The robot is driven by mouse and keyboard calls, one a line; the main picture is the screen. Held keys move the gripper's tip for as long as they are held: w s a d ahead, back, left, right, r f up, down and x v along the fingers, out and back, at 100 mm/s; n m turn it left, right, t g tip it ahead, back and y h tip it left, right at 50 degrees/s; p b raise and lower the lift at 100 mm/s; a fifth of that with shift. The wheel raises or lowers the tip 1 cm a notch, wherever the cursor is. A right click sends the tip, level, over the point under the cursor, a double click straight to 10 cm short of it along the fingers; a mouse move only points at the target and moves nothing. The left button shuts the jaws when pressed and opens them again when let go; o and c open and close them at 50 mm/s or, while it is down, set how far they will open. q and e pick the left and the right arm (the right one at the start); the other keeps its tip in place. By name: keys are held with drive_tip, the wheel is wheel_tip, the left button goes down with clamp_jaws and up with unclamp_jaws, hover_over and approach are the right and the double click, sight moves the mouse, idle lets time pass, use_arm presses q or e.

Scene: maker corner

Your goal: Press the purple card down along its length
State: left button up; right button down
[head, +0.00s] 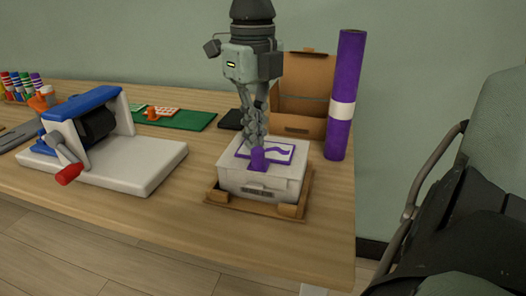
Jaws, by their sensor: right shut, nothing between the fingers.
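A white box (262,184) stands in a shallow brown tray (221,199) near the table's right end. On its lid lies a flat panel with a purple border and a purple wavy line (281,151). A plain purple piece (258,161), which looks like the purple card, is at the front part of the lid, by the front edge. My right gripper (257,143) points straight down over the lid, shut and empty, with its fingertips at the upper end of the purple piece. Whether they touch it is hard to tell. My left gripper is out of view.
A purple roll with a white band (346,95) stands right behind the box. An open brown carton (304,80) is behind my gripper. A blue and white crank machine (118,160) stands left. A green mat (181,119) lies behind it. A dark chair (470,215) is at right.

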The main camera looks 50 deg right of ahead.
drive_tip(key=shift+s+f, duration=0.1)
drive_tip(key=shift+f, duration=0.05)
drive_tip(key=shift+r+p, duration=1.7)
drive_tip(key=shift+r, duration=0.9)
